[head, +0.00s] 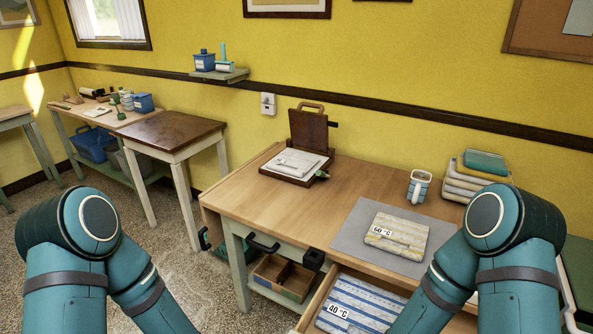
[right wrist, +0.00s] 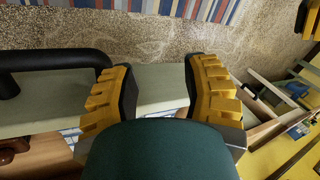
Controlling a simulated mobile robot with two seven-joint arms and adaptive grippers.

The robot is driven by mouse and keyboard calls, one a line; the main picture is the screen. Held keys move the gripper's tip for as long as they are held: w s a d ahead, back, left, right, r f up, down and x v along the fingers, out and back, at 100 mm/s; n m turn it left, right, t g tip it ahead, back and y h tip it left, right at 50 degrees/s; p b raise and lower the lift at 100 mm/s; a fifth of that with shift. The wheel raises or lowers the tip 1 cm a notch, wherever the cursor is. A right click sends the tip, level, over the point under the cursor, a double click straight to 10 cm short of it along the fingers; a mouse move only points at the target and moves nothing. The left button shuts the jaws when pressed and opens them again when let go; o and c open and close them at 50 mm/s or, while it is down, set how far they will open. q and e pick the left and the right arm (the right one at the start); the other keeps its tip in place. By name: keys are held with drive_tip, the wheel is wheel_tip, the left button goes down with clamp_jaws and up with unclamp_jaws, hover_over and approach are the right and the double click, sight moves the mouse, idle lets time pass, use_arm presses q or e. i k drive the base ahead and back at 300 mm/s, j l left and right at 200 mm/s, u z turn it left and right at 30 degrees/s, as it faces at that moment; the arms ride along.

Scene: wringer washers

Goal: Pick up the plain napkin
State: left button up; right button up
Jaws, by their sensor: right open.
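A white folded cloth (head: 298,162) lies on the wooden press at the back of the table and looks the plainest. A pale striped folded cloth (head: 396,233) with a 60 °C tag lies on the grey mat. A blue-and-white striped cloth (head: 360,304) with a 40 °C tag lies in the open drawer. I cannot tell for certain which is the plain napkin. My right gripper (right wrist: 160,76) is open and empty in the right wrist view, over the pale drawer front beside a black handle.
The table (head: 347,184) is bare between the press (head: 309,130) and the grey mat (head: 352,232). Black handles (head: 262,245) stick out at the front.

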sight(288, 162)
drive_tip(key=i+j+u, duration=0.1)
drive_tip(key=u, duration=0.3)
drive_tip(key=i+u, duration=0.15)
drive_tip(key=u, duration=0.2)
drive_tip(key=i+j+u, duration=0.1)
drive_tip(key=u, duration=0.3)
drive_tip(key=i+u, duration=0.3)
drive_tip(key=i, duration=0.35)
drive_tip(key=i+l+u, duration=0.3)
drive_tip(key=i, duration=0.35)
drive_tip(key=i+j+z, duration=0.1)
drive_tip(key=i, duration=0.35)
drive_tip(key=i+j+z, duration=0.1)
drive_tip(key=i, duration=0.3)
drive_tip(key=i+j+z, duration=0.1)
drive_tip(key=i, duration=0.35)
drive_tip(key=i+z, duration=0.25)
drive_tip(key=z, duration=0.2)
drive_tip(key=i+z, duration=0.25)
drive_tip(key=z, duration=0.2)
drive_tip(key=i+j+z, duration=0.2)
drive_tip(key=z, duration=1.8)
